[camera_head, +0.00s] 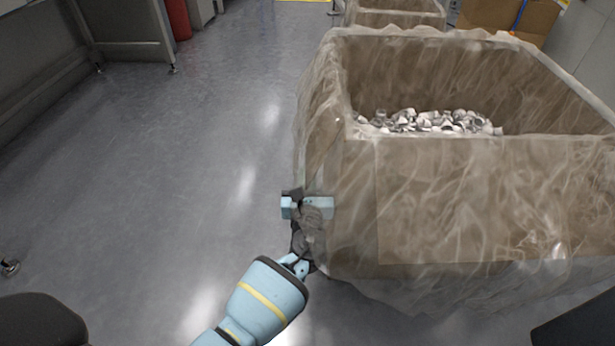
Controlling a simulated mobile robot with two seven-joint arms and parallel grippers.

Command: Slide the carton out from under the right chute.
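A large open brown carton (480,205), draped in clear plastic film, stands on the floor and fills the right half of the head view. Small white and grey caps (435,122) lie inside it. My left gripper (307,207) is at the carton's left side, by the near left corner below the rim. It appears to touch the film there. The film and the hand partly hide the fingertips, so I cannot tell whether they are closed on the carton. My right gripper is out of view. No chute is recognisable in this view.
The grey floor (180,170) left of the carton is clear. Another film-lined carton (395,18) stands behind it, with brown boxes (510,18) at the back right. A grey panelled structure (125,22) and a red cylinder (178,18) are at the far left.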

